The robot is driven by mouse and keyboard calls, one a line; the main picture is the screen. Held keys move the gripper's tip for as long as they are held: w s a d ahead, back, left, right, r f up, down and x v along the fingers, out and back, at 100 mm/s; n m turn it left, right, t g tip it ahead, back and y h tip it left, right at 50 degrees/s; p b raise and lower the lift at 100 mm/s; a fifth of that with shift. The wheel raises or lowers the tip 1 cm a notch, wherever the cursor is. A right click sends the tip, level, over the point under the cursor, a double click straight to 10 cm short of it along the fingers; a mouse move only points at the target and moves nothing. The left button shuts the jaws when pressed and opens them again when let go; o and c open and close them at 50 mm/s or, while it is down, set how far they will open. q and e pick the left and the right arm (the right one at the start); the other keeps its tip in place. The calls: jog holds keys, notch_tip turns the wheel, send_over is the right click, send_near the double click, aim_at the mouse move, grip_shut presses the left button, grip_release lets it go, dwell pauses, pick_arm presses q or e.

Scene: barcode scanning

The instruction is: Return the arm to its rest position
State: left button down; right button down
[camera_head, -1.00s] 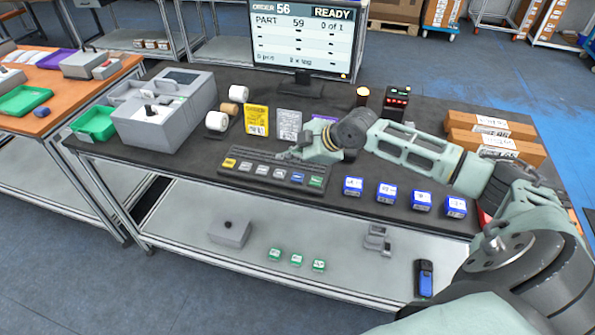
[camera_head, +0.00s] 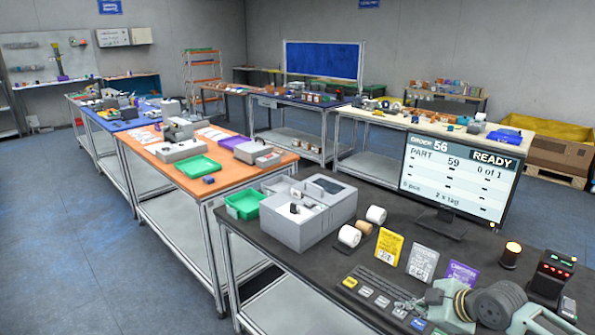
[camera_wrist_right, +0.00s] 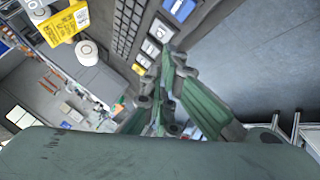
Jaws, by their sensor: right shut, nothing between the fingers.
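My right gripper (camera_head: 410,305) is at the lower right of the head view, low over the dark table (camera_head: 310,290) beside a row of buttons (camera_head: 370,297). Its fingers are together with nothing seen between them. In the right wrist view the gripper (camera_wrist_right: 167,62) points at the button row, fingers closed. The rest of my right arm (camera_head: 492,302) runs off the lower right edge, so its full pose is hidden. My left gripper is not in view.
A monitor (camera_head: 458,187) reading READY, a lamp (camera_head: 511,254) and a scanner-like device (camera_head: 552,275) stand near my right arm. A grey box machine (camera_head: 308,212), label rolls (camera_head: 349,235) and upright cards (camera_head: 387,248) stand farther left. Open floor (camera_head: 70,240) lies at left.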

jog(key=s+a+f+m+g, duration=0.1)
jog(key=s+a+f, duration=0.4)
jog(key=s+a, duration=0.25)
jog(key=s+a+f+m+g, duration=0.15)
jog(key=s+a+f, duration=0.25)
jog(key=s+a, duration=0.4)
jog(key=s+d+m+g+h, duration=0.25)
jog(key=s+m, duration=0.65)
jog(key=s, duration=0.8)
notch_tip(320, 180, down, 28)
jog(key=s+b, duration=0.1)
jog(key=b, duration=0.1)
jog(key=s+d+f+g+h+b, duration=0.1)
jog(key=s+d+f+g+b, duration=0.1)
jog(key=s+f, duration=1.5)
jog(key=shift+s+d+f, duration=0.3)
jog(key=shift+d+f, duration=0.15)
jog(key=shift+f, duration=0.15)
